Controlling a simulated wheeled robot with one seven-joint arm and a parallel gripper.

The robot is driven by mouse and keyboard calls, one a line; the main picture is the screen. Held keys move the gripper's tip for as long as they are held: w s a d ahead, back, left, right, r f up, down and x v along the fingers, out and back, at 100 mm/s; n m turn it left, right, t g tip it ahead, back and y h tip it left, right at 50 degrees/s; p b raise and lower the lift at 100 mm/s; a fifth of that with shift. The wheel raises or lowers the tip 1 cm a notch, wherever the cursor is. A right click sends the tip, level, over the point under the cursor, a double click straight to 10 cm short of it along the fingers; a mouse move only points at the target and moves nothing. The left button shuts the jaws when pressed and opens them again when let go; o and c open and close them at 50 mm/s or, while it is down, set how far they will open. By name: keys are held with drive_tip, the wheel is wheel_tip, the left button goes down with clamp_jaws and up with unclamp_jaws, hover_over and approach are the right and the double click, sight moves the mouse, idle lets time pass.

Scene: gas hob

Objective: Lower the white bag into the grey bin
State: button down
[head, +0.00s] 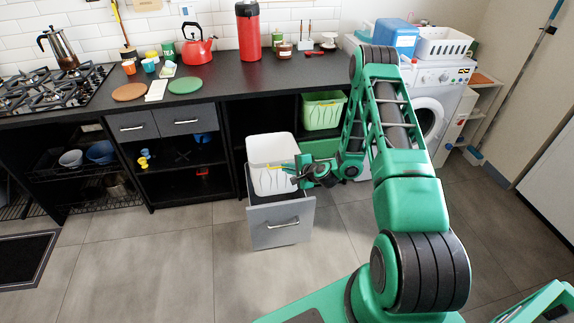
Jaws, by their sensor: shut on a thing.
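The white bag (268,152) is open-topped and stands over the pulled-out grey bin (281,222), at the middle of the head view. Its lower part is behind the bin's front, and its upper part rises above the bin's rim. My gripper (293,172) is at the bag's right side, shut on it. The fingertips are small here, so the exact grip is hard to make out. How deep the bag's bottom sits inside the bin is hidden.
A light green crate (322,110) sits on a shelf right of the bag. The black worktop (225,80) runs behind and above, with a red kettle (198,45) and a red flask (248,32). A washing machine (430,95) stands at right. The floor in front is clear.

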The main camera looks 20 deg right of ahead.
drive_tip(key=shift+f, duration=7.35)
drive_tip(key=c, duration=1.8)
unclamp_jaws()
drive_tip(key=v, duration=1)
drive_tip(key=shift+s+d+r, duration=0.15)
drive_tip(key=shift+s, duration=0.15)
